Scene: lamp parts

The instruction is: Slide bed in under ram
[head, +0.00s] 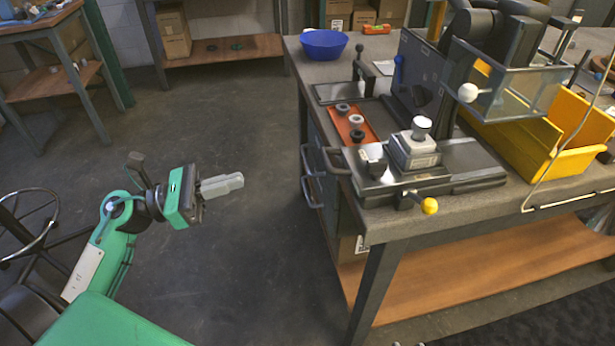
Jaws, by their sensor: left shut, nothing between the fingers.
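The bed (414,175) is a dark sliding plate at the front of the bench, in front of the press (425,70). A pale grey block (414,150) with a rounded top piece (421,127) stands upright on it. A yellow ball knob (429,205) sticks out at the bed's front edge. The ram is hard to make out among the press's dark parts behind the clear guard (515,92). My left gripper (236,182) is shut and empty over the floor, left of the bench and apart from the bed. My right gripper is not in view.
The workbench (460,212) has drawer handles (309,175) jutting from its left side. An orange tray (353,124) with several round parts lies left of the press. A blue bowl (324,43) stands at the back and a yellow bin (540,145) at right. Floor around my left gripper is clear.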

